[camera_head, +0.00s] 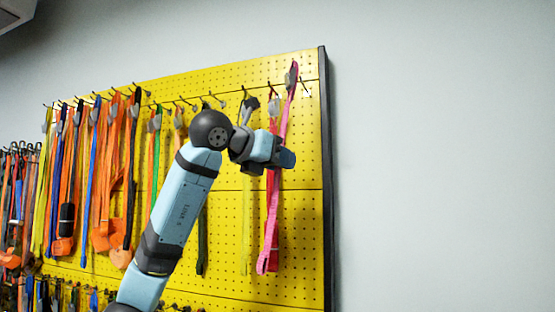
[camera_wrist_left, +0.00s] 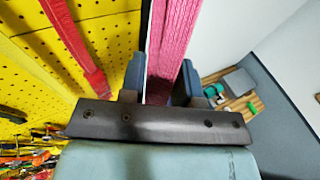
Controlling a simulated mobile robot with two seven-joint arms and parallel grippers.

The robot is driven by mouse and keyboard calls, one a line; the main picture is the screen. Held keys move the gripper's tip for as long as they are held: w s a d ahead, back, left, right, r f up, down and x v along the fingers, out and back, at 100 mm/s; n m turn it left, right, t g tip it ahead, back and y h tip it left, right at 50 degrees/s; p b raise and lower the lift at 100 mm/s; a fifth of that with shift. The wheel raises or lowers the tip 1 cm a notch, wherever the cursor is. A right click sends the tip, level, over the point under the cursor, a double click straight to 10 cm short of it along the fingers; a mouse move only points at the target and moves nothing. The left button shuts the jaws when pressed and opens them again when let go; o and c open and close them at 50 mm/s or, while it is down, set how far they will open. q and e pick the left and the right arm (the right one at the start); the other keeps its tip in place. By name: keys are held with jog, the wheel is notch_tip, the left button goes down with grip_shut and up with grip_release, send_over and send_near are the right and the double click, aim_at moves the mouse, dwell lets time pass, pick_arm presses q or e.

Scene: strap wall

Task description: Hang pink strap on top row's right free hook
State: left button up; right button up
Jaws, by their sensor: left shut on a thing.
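The pink strap (camera_head: 285,112) hangs upright in front of the board's right edge, with a grey piece at its upper end and its lower loop well below my gripper. Its upper end is close to the rightmost top-row hook (camera_head: 305,91); I cannot tell if it touches it. My left gripper (camera_head: 287,158) is shut on the strap's middle part, and hides some of it. In the left wrist view the pink strap (camera_wrist_left: 175,35) runs up between the two fingers (camera_wrist_left: 160,88). My right gripper is not in view.
A red strap (camera_wrist_left: 75,45) hangs just left of the pink one. The yellow pegboard (camera_head: 300,215) carries many straps to the left, including orange ones (camera_head: 104,200). A dark post (camera_head: 327,180) edges the board; bare wall (camera_head: 440,150) is right of it.

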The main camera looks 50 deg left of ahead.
pick_arm(q)
jog(key=w+a+f, duration=0.1)
jog(key=w+a, duration=0.2)
jog(key=w, duration=0.3)
jog(key=shift+w+a+f, duration=0.25)
jog(key=shift+w+f, duration=0.05)
jog(key=shift+f, duration=0.1)
dwell(0.5)
jog(key=shift+d+f, duration=0.1)
jog(key=shift+f, duration=0.05)
dwell(0.4)
jog(key=o, duration=1)
jog(key=shift+a, duration=0.2)
